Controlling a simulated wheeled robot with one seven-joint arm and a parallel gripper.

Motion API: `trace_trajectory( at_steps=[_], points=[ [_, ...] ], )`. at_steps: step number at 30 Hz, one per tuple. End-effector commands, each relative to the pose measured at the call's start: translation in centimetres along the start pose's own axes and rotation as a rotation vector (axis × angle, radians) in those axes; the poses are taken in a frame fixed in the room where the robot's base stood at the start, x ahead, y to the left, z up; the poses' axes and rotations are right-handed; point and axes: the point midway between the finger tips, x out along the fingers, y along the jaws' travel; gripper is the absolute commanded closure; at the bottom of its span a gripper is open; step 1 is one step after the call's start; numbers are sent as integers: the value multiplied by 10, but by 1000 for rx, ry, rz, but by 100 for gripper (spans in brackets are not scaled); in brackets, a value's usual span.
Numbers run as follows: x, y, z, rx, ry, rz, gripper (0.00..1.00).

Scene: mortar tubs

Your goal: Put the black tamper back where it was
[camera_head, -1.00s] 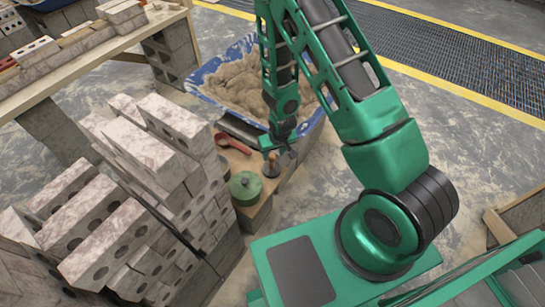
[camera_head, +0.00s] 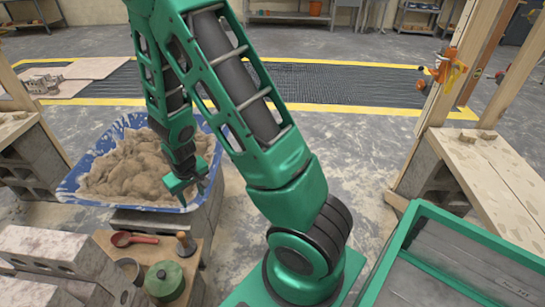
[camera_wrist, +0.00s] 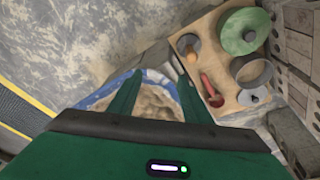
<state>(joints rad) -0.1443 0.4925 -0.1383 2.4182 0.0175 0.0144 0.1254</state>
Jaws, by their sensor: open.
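The black tamper (camera_head: 185,246) with its wooden handle stands upright on the wooden board (camera_head: 208,236), behind and to the right of the green lidded pot (camera_head: 164,280). My gripper (camera_head: 203,187) is open and empty, raised over the right front edge of the blue mortar tub (camera_head: 72,186). In the wrist view my gripper (camera_wrist: 158,78) shows two spread green fingers with nothing between them.
A red spoon (camera_head: 133,239) and a grey ring-like tin (camera_wrist: 252,72) share the board. Pale bricks (camera_head: 60,250) stand close on the left. A wooden bench (camera_head: 490,165) and a green-rimmed tray (camera_head: 470,243) are on the right. The floor between is clear.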

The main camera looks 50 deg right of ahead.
Motion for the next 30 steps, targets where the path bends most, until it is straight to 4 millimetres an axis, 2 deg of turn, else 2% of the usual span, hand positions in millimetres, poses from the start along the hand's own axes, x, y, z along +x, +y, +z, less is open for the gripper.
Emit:
trace_trajectory(
  at_steps=[1,8,15,20,24,30],
  points=[
    [-20,13,-2,22,-1,8,55],
    [-97,65,19,116,-51,40,55],
    [-173,108,62,223,-107,52,55],
    [-218,127,100,297,-144,46,55],
    [-254,138,138,361,-176,31,55],
    [-288,141,185,430,-214,2,55]
  ],
)
